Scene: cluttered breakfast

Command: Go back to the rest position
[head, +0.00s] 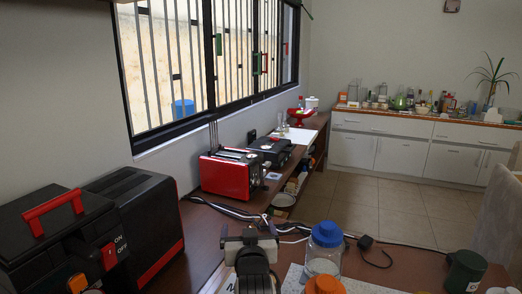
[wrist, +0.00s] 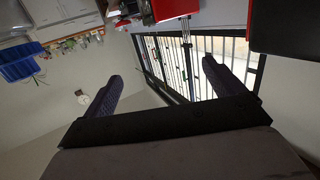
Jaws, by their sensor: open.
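My gripper (head: 250,242) is at the bottom middle of the head view, above the near table (head: 410,262). In the wrist view its two dark fingers (wrist: 160,70) stand wide apart with nothing between them. Beyond them the wrist view shows the window (wrist: 185,65) and bare wall, tilted. The gripper is open and empty.
A blue-lidded jar (head: 325,250) and an orange lid (head: 324,285) are right of my gripper. A dark green container (head: 465,271) is farther right. A black machine with a red handle (head: 60,240) is left. A red toaster (head: 228,174) stands behind. Cables cross the table.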

